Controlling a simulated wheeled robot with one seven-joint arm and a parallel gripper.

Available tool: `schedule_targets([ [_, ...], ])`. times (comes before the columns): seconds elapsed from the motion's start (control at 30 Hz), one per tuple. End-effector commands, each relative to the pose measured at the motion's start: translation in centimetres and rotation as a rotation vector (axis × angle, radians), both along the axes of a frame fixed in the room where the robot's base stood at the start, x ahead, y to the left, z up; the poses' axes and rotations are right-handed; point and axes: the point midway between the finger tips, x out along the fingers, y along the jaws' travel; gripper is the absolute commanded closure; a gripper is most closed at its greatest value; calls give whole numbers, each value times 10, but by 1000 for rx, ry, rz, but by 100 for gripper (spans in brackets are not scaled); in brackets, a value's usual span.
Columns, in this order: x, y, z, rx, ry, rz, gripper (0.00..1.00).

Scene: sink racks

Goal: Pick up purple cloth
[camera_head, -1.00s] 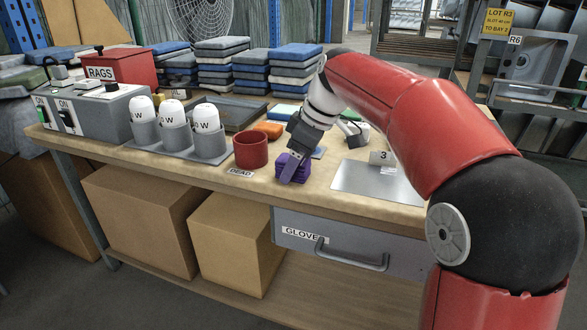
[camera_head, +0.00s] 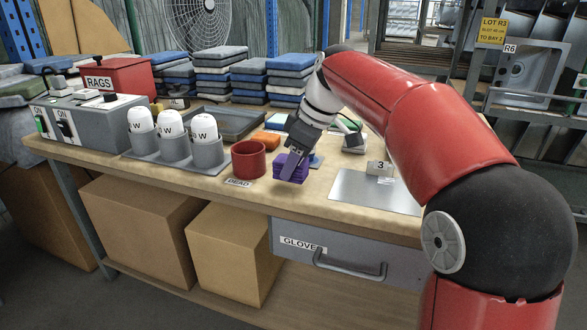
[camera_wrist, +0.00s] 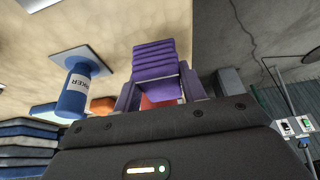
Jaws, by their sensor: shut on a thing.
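The purple cloth (camera_head: 290,166) is a small folded, ridged bundle near the front edge of the workbench, just right of the red cup. My gripper (camera_head: 296,168) reaches down over it and is shut on it. In the wrist view the purple cloth (camera_wrist: 153,62) sits between the two fingers of my gripper (camera_wrist: 160,92). Whether the cloth still touches the bench is hard to tell.
The red cup (camera_head: 248,160) stands close left of the cloth, with a DEAD label (camera_head: 238,183) before it. A grey plate (camera_head: 375,192) lies to the right. Folded cloth stacks (camera_head: 220,72) stand behind.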

Motion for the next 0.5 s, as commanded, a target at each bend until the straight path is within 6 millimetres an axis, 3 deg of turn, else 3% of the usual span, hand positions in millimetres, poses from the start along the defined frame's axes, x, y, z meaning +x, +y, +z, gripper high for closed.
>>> schedule_targets([
  [0.3, 1, 1, 97, 3, -5, 1, 84],
  [0.5, 0, 1, 146, 1, -2, 1, 84],
])
